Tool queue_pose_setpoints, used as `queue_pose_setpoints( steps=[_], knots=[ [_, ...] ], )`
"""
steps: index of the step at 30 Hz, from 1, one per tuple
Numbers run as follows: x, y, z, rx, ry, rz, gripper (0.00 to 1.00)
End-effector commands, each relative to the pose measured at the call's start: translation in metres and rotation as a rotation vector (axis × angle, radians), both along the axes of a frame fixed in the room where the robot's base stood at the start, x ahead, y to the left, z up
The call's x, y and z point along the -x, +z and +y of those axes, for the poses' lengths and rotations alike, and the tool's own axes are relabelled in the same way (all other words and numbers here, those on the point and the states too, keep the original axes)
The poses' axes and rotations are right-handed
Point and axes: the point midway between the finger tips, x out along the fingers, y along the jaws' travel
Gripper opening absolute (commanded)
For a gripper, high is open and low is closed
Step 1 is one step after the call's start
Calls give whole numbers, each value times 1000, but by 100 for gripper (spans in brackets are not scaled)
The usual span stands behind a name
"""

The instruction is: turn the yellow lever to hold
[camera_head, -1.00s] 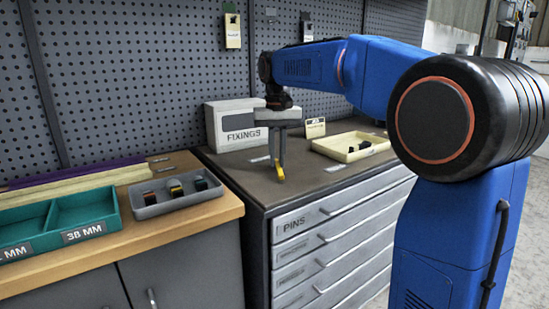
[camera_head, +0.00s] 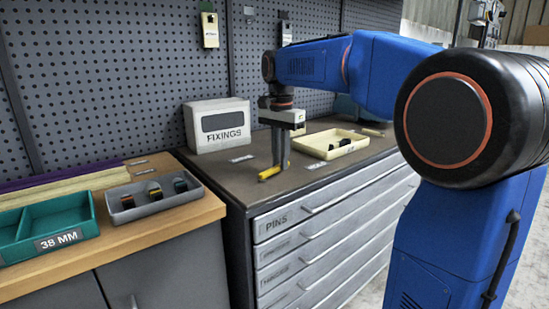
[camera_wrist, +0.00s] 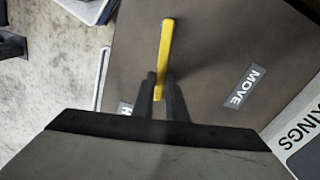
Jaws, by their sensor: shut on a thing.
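The yellow lever (camera_head: 268,175) lies low over the grey cabinet top, near its front left corner. In the wrist view the lever (camera_wrist: 166,45) runs up the picture from between my fingers. In the head view my gripper (camera_head: 280,163) points straight down at the lever. A second plate (camera_wrist: 125,109), showing only an H, is mostly hidden at the lower left of my fingers.
The FIXINGS box (camera_head: 217,126) stands behind and left of my gripper. A cream tray (camera_head: 312,151) with dark parts sits to the right. A grey tray (camera_head: 126,215) and a teal tray (camera_head: 30,247) stand on the wooden bench at left. Drawers (camera_head: 310,225) front the cabinet.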

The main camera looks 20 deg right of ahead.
Motion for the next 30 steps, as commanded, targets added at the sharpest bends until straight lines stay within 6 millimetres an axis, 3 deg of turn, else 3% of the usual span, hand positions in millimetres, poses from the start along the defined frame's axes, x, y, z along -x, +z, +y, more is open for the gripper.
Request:
queue_pose_setpoints(
  steps=[12, 29, 30],
  knots=[
    [14, 0, -7, 0, -197, 0, 0],
    [17, 0, -7, 1, -227, 1, 0],
    [17, 0, -7, 1, -227, 1, 17]
  ],
)
